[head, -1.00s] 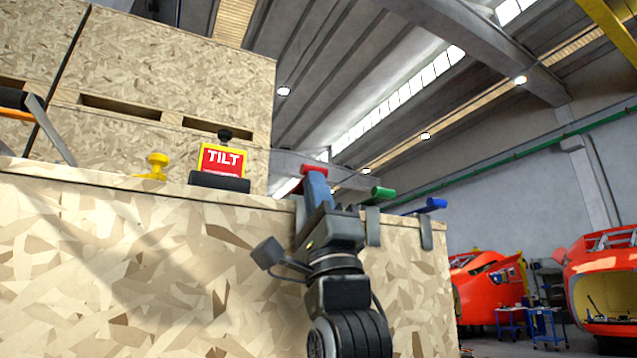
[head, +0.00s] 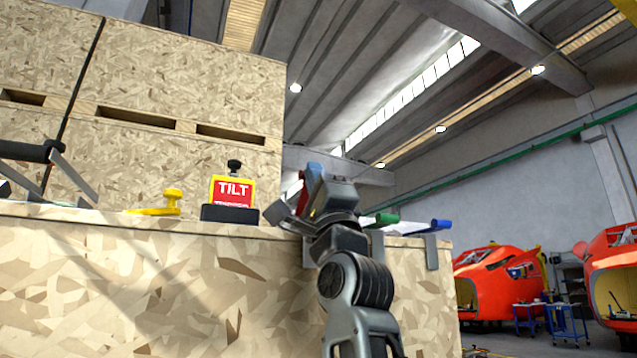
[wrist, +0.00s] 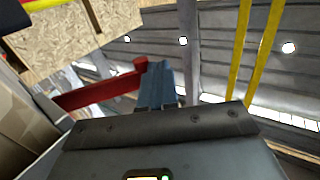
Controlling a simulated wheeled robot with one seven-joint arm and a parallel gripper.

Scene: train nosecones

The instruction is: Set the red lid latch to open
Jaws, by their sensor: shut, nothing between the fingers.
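The red lid latch (wrist: 100,94) shows in the wrist view as a red lever with a rounded end, reaching in from the left. My gripper (wrist: 160,70) has its blue-grey fingers together, empty, right beside the lever's rounded end. I cannot tell whether they touch. The latch's base is not clear in either view.
A green-handled latch (head: 380,220) and a blue-handled latch (head: 436,226) sit along the crate's edge to the right. Stacked wooden crates (head: 190,70) rise behind. Red nosecones (head: 500,280) stand farther off.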

